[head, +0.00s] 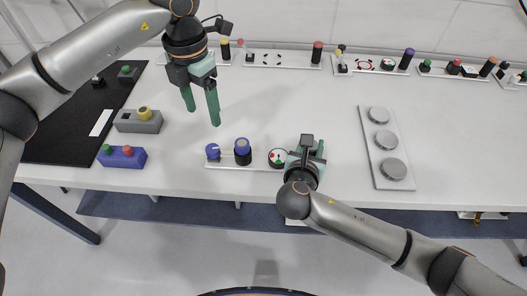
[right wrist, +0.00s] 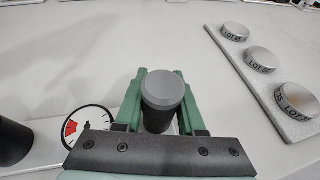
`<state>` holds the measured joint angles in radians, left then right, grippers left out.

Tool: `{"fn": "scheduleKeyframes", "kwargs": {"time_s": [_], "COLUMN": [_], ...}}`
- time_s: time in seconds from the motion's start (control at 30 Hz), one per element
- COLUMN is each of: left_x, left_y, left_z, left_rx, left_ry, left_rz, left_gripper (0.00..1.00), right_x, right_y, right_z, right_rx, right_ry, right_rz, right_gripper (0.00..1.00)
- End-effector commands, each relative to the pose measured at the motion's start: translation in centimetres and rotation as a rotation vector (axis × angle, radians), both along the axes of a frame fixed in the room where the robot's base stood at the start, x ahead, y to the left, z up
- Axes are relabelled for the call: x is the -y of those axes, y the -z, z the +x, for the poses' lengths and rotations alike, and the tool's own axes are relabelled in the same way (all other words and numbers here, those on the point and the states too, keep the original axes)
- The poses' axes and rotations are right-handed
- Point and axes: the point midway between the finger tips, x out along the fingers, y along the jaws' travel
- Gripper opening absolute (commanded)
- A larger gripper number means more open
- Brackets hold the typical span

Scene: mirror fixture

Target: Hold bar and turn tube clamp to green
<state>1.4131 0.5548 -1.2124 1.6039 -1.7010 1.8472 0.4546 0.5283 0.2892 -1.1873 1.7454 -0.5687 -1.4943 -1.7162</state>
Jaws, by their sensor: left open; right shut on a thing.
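A low white fixture plate (head: 230,167) lies near the table's front edge. On it are a blue ball knob (head: 213,151), a black post with a blue top (head: 242,146), and a round dial (head: 278,157) with red and green marks. Which part is the tube clamp I cannot tell for sure. In the right wrist view the dial (right wrist: 86,127) shows a red sector and dark needle. My right gripper (right wrist: 160,100) is shut on an upright dark bar with a grey cap (right wrist: 162,90), right of the dial. My left gripper (head: 202,114) is open and empty above the table, behind the fixture.
A grey button box (head: 138,126) and a blue button box (head: 122,160) stand at the left. A board with several silver discs (head: 386,180) lies at the right. Several fixtures line the back edge. The table's middle is clear.

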Motion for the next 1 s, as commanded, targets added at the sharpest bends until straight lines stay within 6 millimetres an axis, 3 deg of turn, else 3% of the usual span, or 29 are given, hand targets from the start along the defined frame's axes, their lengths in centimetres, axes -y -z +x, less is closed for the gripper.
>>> {"fn": "scheduleKeyframes", "kwargs": {"time_s": [0.17,0.2,0.5,0.8,1.0], "left_x": [0.0,0.0,0.0,0.0,0.0], "left_y": [0.0,0.0,0.0,0.0,0.0], "left_z": [0.0,0.0,0.0,0.0,0.0], "left_rx": [0.0,0.0,0.0,0.0,0.0], "left_ry": [0.0,0.0,0.0,0.0,0.0], "left_rz": [0.0,0.0,0.0,0.0,0.0], "left_gripper": [0.72,0.72,0.72,0.72,0.72], "right_x": [0.0,0.0,0.0,-0.1,-0.8], "right_y": [0.0,0.0,0.0,-0.1,-1.1], "right_z": [0.0,0.0,0.0,-0.3,-2.8], "right_rx": [0.0,0.0,0.0,0.0,-0.001], "right_ry": [0.001,0.001,0.0,-0.001,-0.003], "right_rz": [-0.001,-0.001,0.0,0.0,0.003], "right_gripper": [0.0,0.41,0.73,0.73,0.73]}}
